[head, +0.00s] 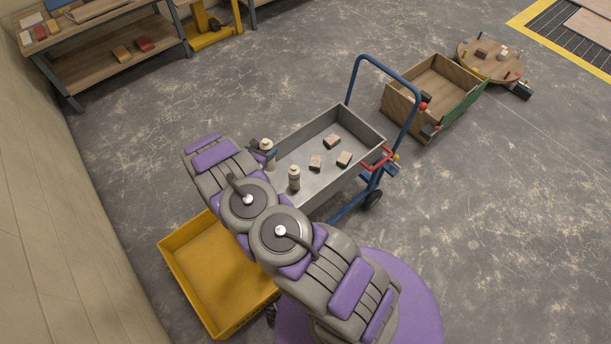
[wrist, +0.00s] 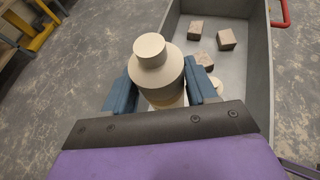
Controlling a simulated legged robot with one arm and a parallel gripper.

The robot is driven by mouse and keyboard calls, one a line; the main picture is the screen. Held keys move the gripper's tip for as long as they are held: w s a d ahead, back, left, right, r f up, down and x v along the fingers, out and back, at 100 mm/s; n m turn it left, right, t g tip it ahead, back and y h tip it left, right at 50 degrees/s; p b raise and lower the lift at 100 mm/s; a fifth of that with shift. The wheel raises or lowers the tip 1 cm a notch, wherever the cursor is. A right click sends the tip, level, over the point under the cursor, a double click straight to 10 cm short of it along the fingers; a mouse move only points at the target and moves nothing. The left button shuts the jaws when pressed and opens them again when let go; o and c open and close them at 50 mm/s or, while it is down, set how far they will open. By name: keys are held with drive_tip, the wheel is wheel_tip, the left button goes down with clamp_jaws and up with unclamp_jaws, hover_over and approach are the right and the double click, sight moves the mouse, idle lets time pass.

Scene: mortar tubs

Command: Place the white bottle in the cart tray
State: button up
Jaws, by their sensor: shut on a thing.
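The white bottle (wrist: 163,75), cream-coloured with a narrower cap, is upright between the two blue fingers of my gripper (wrist: 158,92), which is shut on it. In the head view the held bottle (head: 267,146) shows at the tray's left end, partly hidden by my arm. The grey cart tray (head: 357,125) has a blue handle. The bottle overlaps the tray's left wall in the wrist view; I cannot tell its height above the tray floor.
Brown blocks (head: 332,142) lie in the tray. A yellow bin (head: 212,280) is below my arm. A wooden box cart (head: 433,82) and a round wooden cart (head: 490,60) stand to the right. A shelf bench (head: 105,58) is at upper left. Open floor lies between.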

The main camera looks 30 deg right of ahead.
drive_tip(key=s+a+f+b, duration=0.1)
drive_tip(key=a+f, duration=0.2)
drive_tip(key=f, duration=0.5)
drive_tip(key=s+a+f+b, duration=0.2)
drive_tip(key=a+f, duration=0.1)
drive_tip(key=f, duration=0.5)
drive_tip(key=shift+a+f+m+g, duration=0.2)
drive_tip(key=shift+f+m+g, duration=0.1)
drive_tip(key=o, duration=1.4)
drive_tip(key=shift+r, duration=0.1)
drive_tip(key=p+v, duration=0.2)
drive_tip(key=v, duration=1)
drive_tip(key=shift+a, duration=0.1)
